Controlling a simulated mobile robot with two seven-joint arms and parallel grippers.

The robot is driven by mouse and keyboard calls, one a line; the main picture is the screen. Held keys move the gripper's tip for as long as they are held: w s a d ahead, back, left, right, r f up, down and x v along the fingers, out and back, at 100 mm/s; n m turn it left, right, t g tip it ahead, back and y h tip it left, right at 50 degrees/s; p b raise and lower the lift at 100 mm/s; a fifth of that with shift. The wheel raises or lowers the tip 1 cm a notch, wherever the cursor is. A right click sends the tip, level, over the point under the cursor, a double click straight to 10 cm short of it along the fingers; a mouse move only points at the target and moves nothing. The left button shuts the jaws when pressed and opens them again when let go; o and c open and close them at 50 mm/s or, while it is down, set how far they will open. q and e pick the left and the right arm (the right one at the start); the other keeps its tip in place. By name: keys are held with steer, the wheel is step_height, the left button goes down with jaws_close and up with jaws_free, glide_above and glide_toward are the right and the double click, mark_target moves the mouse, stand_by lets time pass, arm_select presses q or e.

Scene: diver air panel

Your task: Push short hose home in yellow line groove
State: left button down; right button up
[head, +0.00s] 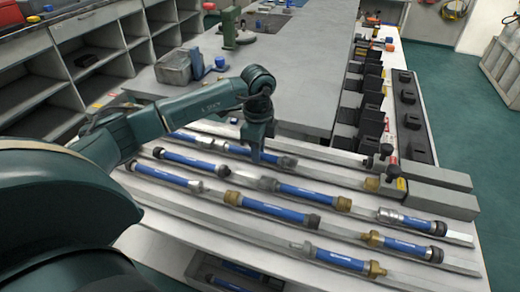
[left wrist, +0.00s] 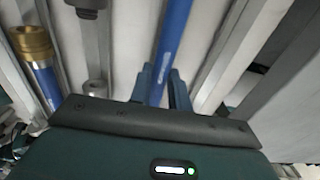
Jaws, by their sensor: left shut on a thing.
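My left gripper (head: 256,156) reaches down over the panel's back rows in the head view. In the left wrist view, its two dark fingers (left wrist: 161,88) are shut on a blue hose (left wrist: 174,40), one on each side. In the head view this looks like the blue hose (head: 238,150) with a grey end fitting, partly hidden by the gripper. Whether it is seated between the rails I cannot tell. A small yellow mark (head: 401,184) shows on a grey end block at the right; which groove is the yellow line is unclear. My right gripper is not in view.
Several other blue hoses with brass, grey or black ends lie between grey rails, such as one at the front (head: 342,259). In the left wrist view, a brass-ended hose (left wrist: 34,44) lies left of the fingers. Black holders (head: 371,105) stand behind the panel. The grey counter (head: 310,60) is mostly clear.

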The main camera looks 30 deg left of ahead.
mark_target(249, 151)
arm_select(q)
steer(key=shift+s+a, duration=0.15)
steer(key=shift+a, duration=0.45)
steer(key=shift+s+a, duration=0.15)
steer(key=shift+a, duration=0.45)
steer(key=c, duration=1.2)
jaws_free()
steer(key=shift+c, duration=0.2)
steer(key=shift+r, duration=0.1)
step_height(249, 151, up, 13)
